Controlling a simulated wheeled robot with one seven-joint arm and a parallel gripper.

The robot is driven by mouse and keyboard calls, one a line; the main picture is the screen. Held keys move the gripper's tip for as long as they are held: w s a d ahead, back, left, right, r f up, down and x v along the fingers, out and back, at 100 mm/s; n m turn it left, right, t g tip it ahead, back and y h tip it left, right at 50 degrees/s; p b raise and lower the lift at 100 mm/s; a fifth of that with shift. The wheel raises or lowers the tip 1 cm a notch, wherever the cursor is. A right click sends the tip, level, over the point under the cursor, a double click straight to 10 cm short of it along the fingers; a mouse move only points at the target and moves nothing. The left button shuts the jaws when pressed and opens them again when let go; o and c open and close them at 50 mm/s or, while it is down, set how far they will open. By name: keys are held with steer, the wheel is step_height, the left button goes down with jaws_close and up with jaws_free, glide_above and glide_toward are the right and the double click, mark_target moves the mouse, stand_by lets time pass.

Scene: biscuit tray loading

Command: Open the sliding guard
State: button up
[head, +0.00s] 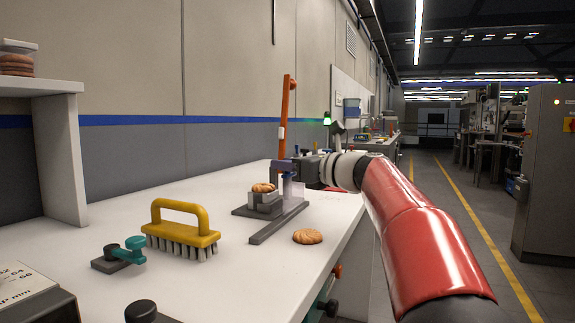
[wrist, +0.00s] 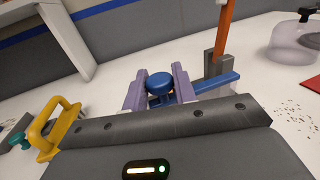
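The guard fixture stands on the white bench in the head view, with a dark grey base (head: 240,211), a long grey rail (head: 279,223) and a clear panel (head: 293,190). A tall orange post (head: 286,105) rises at its back and also shows in the wrist view (wrist: 225,30). A biscuit (head: 263,187) sits on the fixture's grey block. My gripper (head: 284,166) is over the fixture. In the wrist view its lilac fingers (wrist: 158,80) stand on both sides of a round blue knob (wrist: 160,82), which fills the gap. A blue bar (wrist: 218,84) runs right from there.
A loose biscuit (head: 307,236) lies right of the rail. A yellow brush (head: 182,231) and a teal clamp (head: 125,253) stand to the left. In the wrist view, a clear dome (wrist: 295,43) and crumbs (wrist: 297,115) are to the right. A white shelf (head: 60,150) is far left.

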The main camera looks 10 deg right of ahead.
jaws_close()
steer(key=s+a+b, duration=0.2)
steer(key=s+a, duration=0.5)
steer(key=s, duration=0.2)
steer(key=shift+s, duration=0.4)
steer(key=o, duration=0.5)
jaws_free()
steer(key=v, duration=0.7)
steer(key=shift+s+d, duration=0.25)
steer(key=shift+s, duration=0.05)
